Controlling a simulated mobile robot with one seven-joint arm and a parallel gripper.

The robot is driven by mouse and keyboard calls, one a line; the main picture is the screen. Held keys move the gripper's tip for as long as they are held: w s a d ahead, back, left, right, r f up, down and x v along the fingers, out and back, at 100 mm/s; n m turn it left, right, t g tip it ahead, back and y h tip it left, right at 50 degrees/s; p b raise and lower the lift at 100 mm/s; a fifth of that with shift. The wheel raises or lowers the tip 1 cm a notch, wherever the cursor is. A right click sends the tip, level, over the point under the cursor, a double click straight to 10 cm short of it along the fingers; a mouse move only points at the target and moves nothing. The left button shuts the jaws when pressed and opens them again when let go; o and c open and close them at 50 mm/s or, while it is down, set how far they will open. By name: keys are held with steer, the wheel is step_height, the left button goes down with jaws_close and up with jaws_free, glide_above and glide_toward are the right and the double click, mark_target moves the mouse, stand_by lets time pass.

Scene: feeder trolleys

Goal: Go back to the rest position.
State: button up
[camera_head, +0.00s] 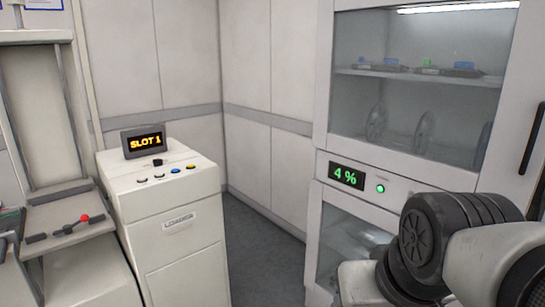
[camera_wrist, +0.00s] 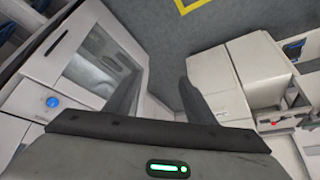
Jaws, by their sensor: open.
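My gripper (camera_wrist: 160,98) shows in the wrist view with its two dark fingers spread apart and nothing between them. Behind the fingers are the floor and pale cabinet sides. In the head view my arm reaches in at the lower right, in front of the glass-fronted cabinet; the gripper itself is out of that view.
A glass-fronted cabinet (camera_head: 320,160) with a "4 %" display (camera_head: 346,176) is at right. A trolley (camera_head: 70,240) is at far left. Grey floor (camera_head: 262,250) between is clear.

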step_height(320, 180, up, 17)
steer(key=s+p, duration=0.1)
steer(key=p, duration=1.5)
steer(key=shift+s+d, duration=0.15)
